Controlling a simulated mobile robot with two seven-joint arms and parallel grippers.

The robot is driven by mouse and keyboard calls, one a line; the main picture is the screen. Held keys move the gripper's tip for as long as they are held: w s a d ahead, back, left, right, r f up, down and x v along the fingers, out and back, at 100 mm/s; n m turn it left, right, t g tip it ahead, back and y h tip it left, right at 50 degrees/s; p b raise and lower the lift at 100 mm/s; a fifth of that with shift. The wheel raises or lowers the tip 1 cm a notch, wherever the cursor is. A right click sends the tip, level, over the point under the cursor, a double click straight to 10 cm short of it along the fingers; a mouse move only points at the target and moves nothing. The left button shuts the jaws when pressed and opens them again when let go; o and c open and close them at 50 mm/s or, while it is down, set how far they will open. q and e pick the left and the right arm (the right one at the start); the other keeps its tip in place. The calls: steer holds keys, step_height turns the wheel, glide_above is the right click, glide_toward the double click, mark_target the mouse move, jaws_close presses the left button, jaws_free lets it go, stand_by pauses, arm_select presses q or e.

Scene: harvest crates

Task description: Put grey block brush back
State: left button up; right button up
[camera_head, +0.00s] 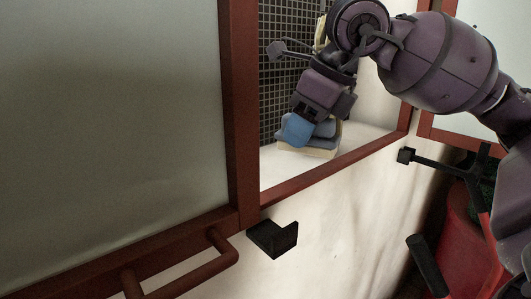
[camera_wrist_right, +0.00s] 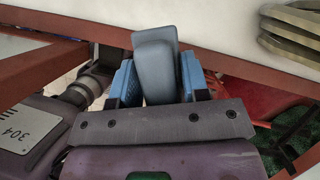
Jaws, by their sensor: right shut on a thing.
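The grey block brush (camera_wrist_right: 157,68) sits between the blue fingers of my right gripper (camera_wrist_right: 158,88) in the right wrist view, and the gripper is shut on it. In the head view my right gripper (camera_head: 302,131) reaches down into the window opening. The brush's blue-grey body (camera_head: 326,129) shows beside and behind the near blue finger. A cream layer shows just under it, low over the white sill (camera_head: 275,174). I cannot tell whether the brush touches the sill. My left gripper is not in view.
A red-brown frame (camera_head: 330,178) borders the opening, with a dark grid (camera_head: 283,75) behind. A frosted pane (camera_head: 105,110) fills the left. A black bracket (camera_head: 272,237) juts from the wall below. Cream stacked slabs (camera_wrist_right: 291,30) show at the wrist view's upper right.

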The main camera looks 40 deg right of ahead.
glide_above(266, 169)
steer(key=shift+s+f, duration=0.15)
steer(key=shift+f, duration=3.35)
steer(key=o, duration=0.8)
steer(key=shift+o, duration=0.2)
steer(key=v, duration=1.2)
steer(key=shift+p, duration=0.4)
